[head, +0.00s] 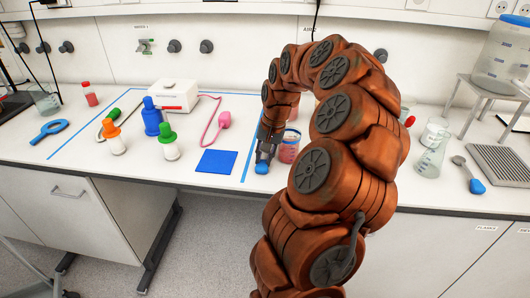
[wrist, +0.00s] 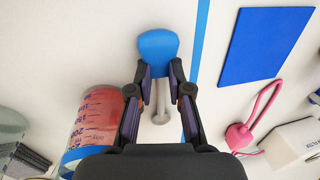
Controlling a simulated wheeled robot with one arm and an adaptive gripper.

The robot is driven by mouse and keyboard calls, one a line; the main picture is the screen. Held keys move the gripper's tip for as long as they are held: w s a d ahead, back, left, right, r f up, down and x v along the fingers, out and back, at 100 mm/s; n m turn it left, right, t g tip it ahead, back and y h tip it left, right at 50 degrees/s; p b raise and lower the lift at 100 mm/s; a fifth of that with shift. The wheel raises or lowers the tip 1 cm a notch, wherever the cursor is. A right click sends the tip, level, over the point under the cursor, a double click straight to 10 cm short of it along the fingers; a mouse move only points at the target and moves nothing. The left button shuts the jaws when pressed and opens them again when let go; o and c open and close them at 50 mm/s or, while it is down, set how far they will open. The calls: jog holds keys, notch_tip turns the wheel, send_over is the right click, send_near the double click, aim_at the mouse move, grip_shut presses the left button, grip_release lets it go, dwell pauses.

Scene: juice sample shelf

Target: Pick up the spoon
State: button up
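A utensil with a broad blue end (wrist: 158,50) and a thin grey stem, which looks like the spoon, lies on the bench below my gripper (wrist: 161,72). The fingers stand apart on either side of its stem, just behind the blue end, with a gap visible on both sides. In the head view, my gripper (head: 266,148) points down at the bench and only the blue end (head: 262,168) shows; the stem is hidden. A second spoon-like utensil (head: 467,171), grey with a blue end, lies at the far right of the bench.
A cup of red liquid (head: 289,147) stands close beside my gripper. A blue square (head: 216,161) lies to the left, past a blue tape line. Capped bottles (head: 167,142) stand farther left. A flask (head: 431,157) and ridged rack (head: 501,165) are at the right.

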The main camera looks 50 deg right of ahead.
jog(key=shift+a+f, duration=0.15)
jog(key=shift+f, duration=0.35)
jog(key=shift+c, duration=0.3)
jog(key=shift+w, duration=0.1)
grip_shut()
jog(key=shift+r, duration=0.1)
